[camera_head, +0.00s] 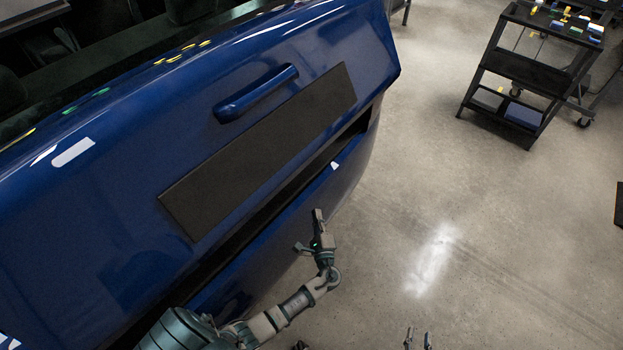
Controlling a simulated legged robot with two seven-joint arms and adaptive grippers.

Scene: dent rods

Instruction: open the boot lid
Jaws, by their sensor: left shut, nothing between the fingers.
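The blue boot lid (120,140) fills the left of the head view, with a raised blue handle (255,94) and a dark rectangular panel (258,150) below it. A dark gap (290,190) runs between the lid's lower edge and the blue bumper (262,245). My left gripper (315,229) is shut and empty, in front of the bumper and below the gap in the picture. I cannot tell whether it touches the bumper. My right gripper (417,338) shows only at the bottom edge, its fingers apart, well away from the lid.
A black cart (530,72) with small coloured items stands at the upper right. The grey concrete floor (480,220) between the car and the cart is clear. A dark object (619,205) is cut off at the right edge.

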